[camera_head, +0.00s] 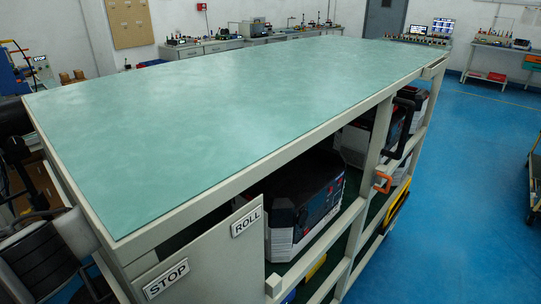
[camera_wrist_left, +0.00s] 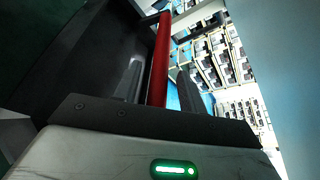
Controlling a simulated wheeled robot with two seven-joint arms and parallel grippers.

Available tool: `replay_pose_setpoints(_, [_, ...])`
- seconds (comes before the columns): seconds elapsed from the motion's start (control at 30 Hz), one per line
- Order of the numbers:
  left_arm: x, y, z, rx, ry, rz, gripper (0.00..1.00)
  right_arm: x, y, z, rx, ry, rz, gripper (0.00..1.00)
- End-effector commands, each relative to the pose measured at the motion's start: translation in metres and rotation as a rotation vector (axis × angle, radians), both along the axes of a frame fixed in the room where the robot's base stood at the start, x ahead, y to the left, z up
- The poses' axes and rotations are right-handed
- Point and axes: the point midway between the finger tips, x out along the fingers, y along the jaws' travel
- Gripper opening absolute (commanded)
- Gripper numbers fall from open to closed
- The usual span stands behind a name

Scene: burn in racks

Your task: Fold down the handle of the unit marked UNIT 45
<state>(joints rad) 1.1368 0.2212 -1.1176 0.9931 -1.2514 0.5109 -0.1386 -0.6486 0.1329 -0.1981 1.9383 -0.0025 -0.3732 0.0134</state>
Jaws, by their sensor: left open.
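My left gripper (camera_wrist_left: 160,88) shows in the left wrist view with its fingers apart. A red bar (camera_wrist_left: 161,50) runs lengthwise in view between the two fingers, next to a large dark panel (camera_wrist_left: 95,55). I cannot tell whether the fingers touch the bar. In the head view, dark units (camera_head: 308,195) with light lower parts sit in the rack under the green top. No UNIT 45 mark is readable, so I cannot tell which unit it is. My left gripper cannot be made out in the head view. My right gripper is not in view.
The rack's green top (camera_head: 230,100) is bare. Its near end has STOP (camera_head: 167,278) and ROLL (camera_head: 247,222) plates. The blue floor (camera_head: 470,200) there is open.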

Motion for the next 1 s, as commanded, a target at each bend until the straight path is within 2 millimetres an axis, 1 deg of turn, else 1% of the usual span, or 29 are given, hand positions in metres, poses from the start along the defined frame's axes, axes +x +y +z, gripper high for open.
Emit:
replay_pose_setpoints(0.17, [-0.006,0.014,0.002,0.002,-0.003,0.002,0.41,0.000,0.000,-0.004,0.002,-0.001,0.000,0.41])
replay_pose_setpoints(0.5, [-0.044,0.080,0.000,0.003,-0.001,0.003,0.41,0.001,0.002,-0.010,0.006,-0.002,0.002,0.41])
replay_pose_setpoints(0.6, [-0.052,0.095,0.001,0.002,-0.001,0.002,0.41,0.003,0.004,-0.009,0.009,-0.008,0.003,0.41])
replay_pose_setpoints(0.7, [-0.059,0.106,0.001,0.001,0.000,0.002,0.41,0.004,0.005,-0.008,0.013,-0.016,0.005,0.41])
replay_pose_setpoints(0.8, [-0.063,0.112,0.002,0.001,0.000,0.001,0.41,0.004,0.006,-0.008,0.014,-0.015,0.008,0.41])
replay_pose_setpoints(1.0, [-0.064,0.115,0.003,0.001,0.000,0.001,0.41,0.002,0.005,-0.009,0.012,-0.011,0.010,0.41])
